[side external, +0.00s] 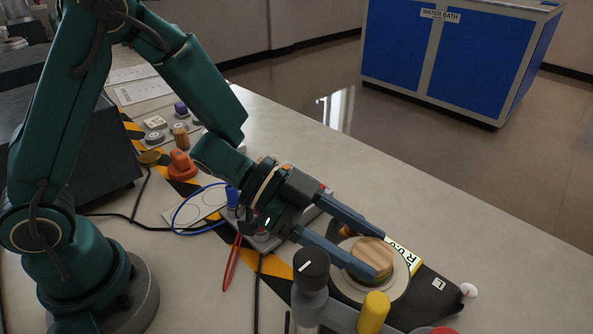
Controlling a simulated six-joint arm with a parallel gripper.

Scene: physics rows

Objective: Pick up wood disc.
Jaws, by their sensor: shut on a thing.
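The wood disc (371,256) is a light brown striped disc in the side external view. It sits over a round pale plate (347,285), with a darker greenish-yellow piece under it. My gripper (377,252) comes from the upper left with its two long blue-grey fingers on either side of the disc. The fingers are shut on the wood disc. I cannot tell whether the disc is lifted clear of what is below it.
A black knob (311,266) on a grey body and a yellow cylinder (374,312) stand close in front. A white ball (468,291) is at the right. Cables, an orange piece (181,165) and small blocks lie behind. The table at upper right is clear.

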